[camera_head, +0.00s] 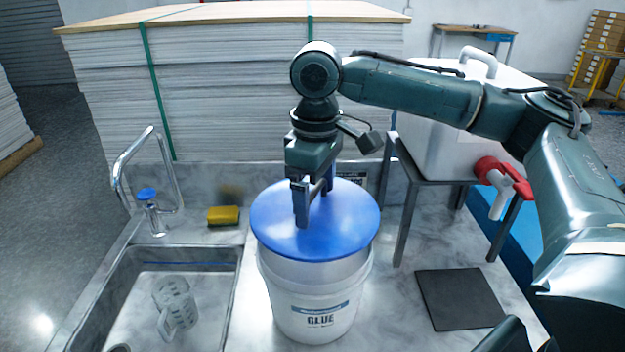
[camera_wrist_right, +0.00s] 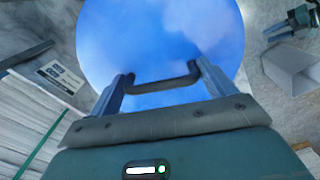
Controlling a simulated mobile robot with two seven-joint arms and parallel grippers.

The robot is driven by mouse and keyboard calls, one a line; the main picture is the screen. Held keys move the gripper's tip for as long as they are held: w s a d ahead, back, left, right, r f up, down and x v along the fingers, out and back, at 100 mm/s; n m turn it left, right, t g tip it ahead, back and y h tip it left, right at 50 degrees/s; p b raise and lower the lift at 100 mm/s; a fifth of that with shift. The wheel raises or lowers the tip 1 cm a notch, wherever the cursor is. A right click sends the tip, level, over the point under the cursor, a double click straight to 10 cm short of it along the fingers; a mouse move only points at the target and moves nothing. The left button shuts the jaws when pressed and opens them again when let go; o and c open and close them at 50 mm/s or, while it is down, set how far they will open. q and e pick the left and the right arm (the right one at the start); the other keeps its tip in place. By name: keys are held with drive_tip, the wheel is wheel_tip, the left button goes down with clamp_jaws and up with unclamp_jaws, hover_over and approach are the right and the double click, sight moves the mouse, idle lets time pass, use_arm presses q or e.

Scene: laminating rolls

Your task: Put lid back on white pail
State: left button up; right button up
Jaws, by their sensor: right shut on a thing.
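The white pail (camera_head: 312,307), marked GLUE, stands upright on the marble counter. The round blue lid (camera_head: 345,228) is over the pail's mouth; whether it is seated on the rim or slightly above it I cannot tell. In the right wrist view the lid (camera_wrist_right: 160,40) fills the upper middle, with a dark bar handle (camera_wrist_right: 163,86) across it. My right gripper (camera_head: 309,215) points down over the lid and is shut on that handle, with a finger at each end. My left gripper is not in the head view.
A sink (camera_head: 115,290) with a clear measuring jug (camera_head: 175,305) and faucet (camera_head: 152,215) is at left. A yellow sponge (camera_head: 223,215) lies behind it. A dark square mat (camera_head: 460,299) lies at right, before a white tank with red valve (camera_head: 503,178). Stacked sheets (camera_head: 230,100) stand behind.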

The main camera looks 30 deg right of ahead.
sight(316, 208)
drive_tip(key=shift+w+f, duration=0.1)
drive_tip(key=shift+f, duration=2.15)
drive_tip(key=shift+f, duration=0.15)
idle(0.6)
drive_tip(key=o, duration=1)
drive_tip(key=shift+c, duration=0.2)
drive_tip(key=shift+r, duration=3.55)
drive_tip(key=shift+c, duration=0.6)
